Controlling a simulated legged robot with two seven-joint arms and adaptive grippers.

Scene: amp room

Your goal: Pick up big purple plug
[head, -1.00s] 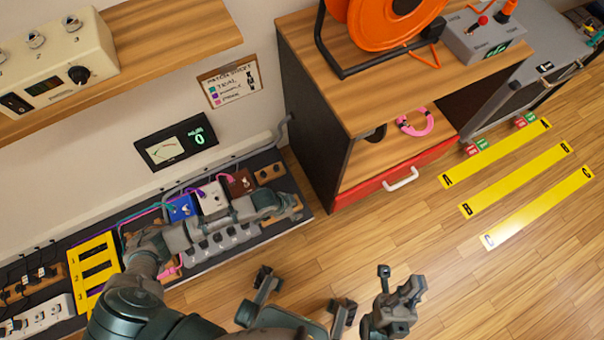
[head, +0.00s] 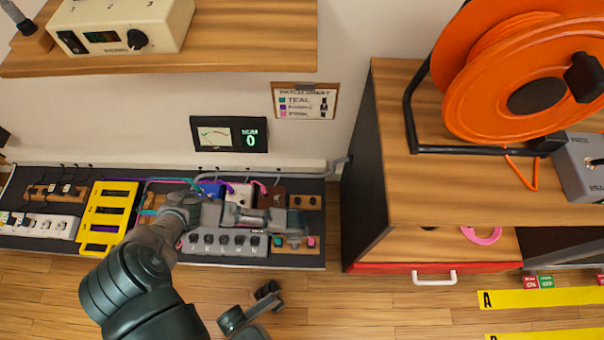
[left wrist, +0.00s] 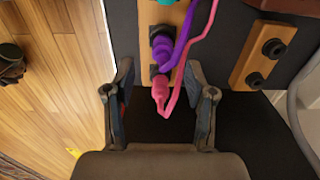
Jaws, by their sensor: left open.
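A purple plug (left wrist: 163,50) with a purple cable sits in a wooden socket strip (left wrist: 158,17) in the left wrist view. A pink plug (left wrist: 160,90) sits beside it, nearer to my gripper, and a teal plug (left wrist: 166,2) shows at the top edge. My left gripper (left wrist: 159,76) is open, with its fingers on either side of the pink plug and short of the purple one. In the head view my left gripper (head: 301,222) is over the strip's right end; teal (head: 277,241) and pink (head: 311,241) plugs show there, the purple one largely hidden. Part of my right gripper (head: 255,308) shows at the bottom.
The pedalboard holds a grey switch unit (head: 223,243), several pedals and a yellow slotted frame (head: 104,216). A second wooden strip (left wrist: 263,52) lies to the right. A wooden cabinet (head: 360,170) stands right of the board. Open floor lies in front.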

